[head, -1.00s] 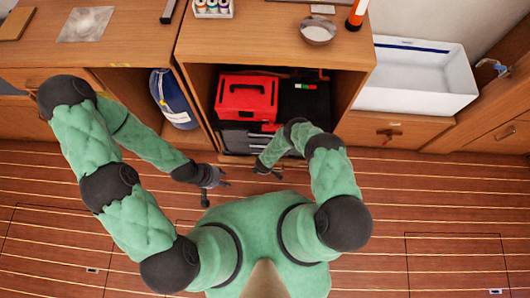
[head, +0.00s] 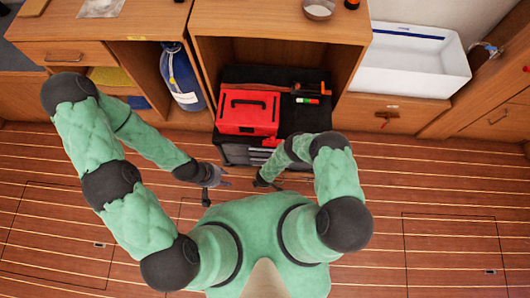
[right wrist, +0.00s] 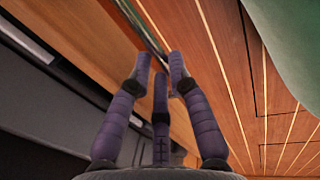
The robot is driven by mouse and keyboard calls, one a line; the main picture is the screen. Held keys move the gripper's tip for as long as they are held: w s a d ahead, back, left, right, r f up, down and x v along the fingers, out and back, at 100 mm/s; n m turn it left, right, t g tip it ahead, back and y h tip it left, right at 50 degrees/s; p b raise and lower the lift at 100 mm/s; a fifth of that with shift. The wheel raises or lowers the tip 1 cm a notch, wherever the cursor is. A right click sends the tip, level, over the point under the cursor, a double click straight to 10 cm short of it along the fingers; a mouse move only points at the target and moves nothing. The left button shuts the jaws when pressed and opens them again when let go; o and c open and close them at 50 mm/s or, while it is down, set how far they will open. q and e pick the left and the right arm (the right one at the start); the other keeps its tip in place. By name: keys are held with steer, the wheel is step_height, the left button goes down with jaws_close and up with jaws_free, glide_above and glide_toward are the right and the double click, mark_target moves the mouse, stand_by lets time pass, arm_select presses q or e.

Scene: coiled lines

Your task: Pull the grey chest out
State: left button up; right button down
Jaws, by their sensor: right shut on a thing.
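The grey chest (head: 264,154), dark on top with grey drawer fronts, stands partly out of the open cabinet bay in the head view. A red toolbox (head: 248,112) rides on its top. My right gripper (head: 262,182) is low in front of the chest, and my forearm hides part of the chest front. In the right wrist view its fingers (right wrist: 161,62) close around a thin shiny bar, seemingly the chest's handle; the exact contact is hard to see. My left gripper (head: 216,187) is open and empty, left of the chest's front and apart from it.
A blue cylinder (head: 182,76) stands in the bay to the left. Small tools (head: 308,92) lie on the chest beside the toolbox. A white basin (head: 415,62) sits at the right. The plank floor (head: 450,190) is clear in front.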

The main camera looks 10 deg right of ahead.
stand_by(0.3)
steer(key=c, duration=1.1)
jaws_free()
steer(key=shift+c, duration=0.2)
step_height(320, 180, up, 12)
steer(key=s, duration=0.2)
steer(key=shift+a, duration=0.3)
steer(key=shift+s+f, duration=0.1)
